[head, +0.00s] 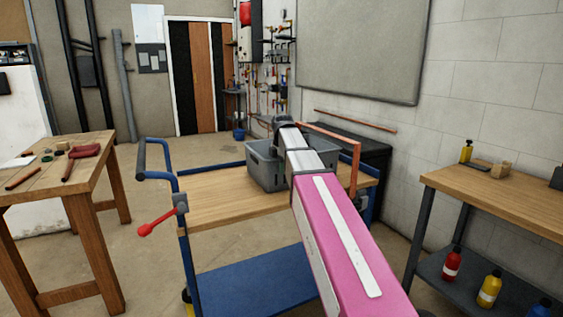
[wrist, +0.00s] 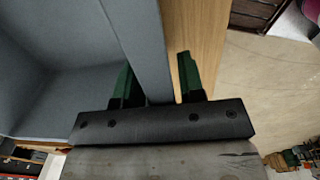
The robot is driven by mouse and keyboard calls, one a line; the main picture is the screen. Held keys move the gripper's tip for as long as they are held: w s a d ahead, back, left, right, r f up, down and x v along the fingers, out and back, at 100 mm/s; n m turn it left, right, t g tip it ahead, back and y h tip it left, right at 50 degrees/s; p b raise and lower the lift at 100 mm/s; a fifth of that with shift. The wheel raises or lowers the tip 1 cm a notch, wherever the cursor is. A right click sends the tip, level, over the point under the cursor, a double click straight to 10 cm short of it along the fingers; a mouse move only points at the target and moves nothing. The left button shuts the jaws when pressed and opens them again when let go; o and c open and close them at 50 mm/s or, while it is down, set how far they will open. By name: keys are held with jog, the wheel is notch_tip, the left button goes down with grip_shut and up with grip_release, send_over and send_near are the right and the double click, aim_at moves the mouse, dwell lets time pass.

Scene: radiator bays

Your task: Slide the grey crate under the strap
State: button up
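The grey crate (head: 262,172) stands upright on the wooden top of a blue cart, and its inside looks empty where I can see it. The strap appears to be the orange-brown arch (head: 356,160) over the cart top, just right of the crate. The crate is beside it, not visibly under it. In the wrist view my gripper (wrist: 157,80) has its two green fingers on either side of a crate wall (wrist: 146,45). A thin gap shows between the right finger and the wall, so it looks open around it. In the head view my arm hides the fingers and part of the crate.
The cart top (head: 225,207) is clear left of the crate. A red lever (head: 160,221) sticks out at the cart's left post. A tool bench (head: 75,168) stands at left, a bottle bench (head: 500,195) at right. A dark cabinet (head: 350,140) stands behind the arch.

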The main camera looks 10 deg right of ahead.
jog(key=shift+f, duration=0.1)
grip_shut()
dwell(1.5)
